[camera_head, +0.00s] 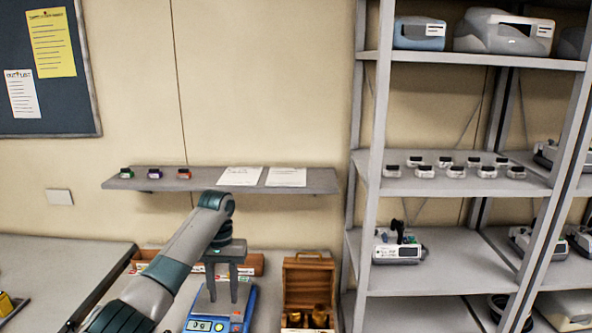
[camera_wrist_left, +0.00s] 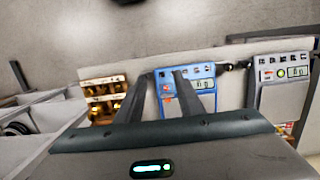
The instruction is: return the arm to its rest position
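My left arm comes in from the lower left in the head view, and its gripper (camera_head: 222,288) points down over a blue device (camera_head: 240,318) with a small display. The two fingers are apart and nothing shows between them. In the left wrist view the fingers of the left gripper (camera_wrist_left: 160,76) are also apart, with the blue device (camera_wrist_left: 203,101) beyond them. I cannot tell the exact height of the fingertips above it. My right gripper is in neither view.
An open wooden box (camera_head: 308,272) with brass weights stands right of the blue device. A grey device (camera_wrist_left: 268,98) shows in the wrist view. A wall shelf (camera_head: 210,183) holds small coloured items and papers. A metal rack (camera_head: 430,183) with several devices stands at right.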

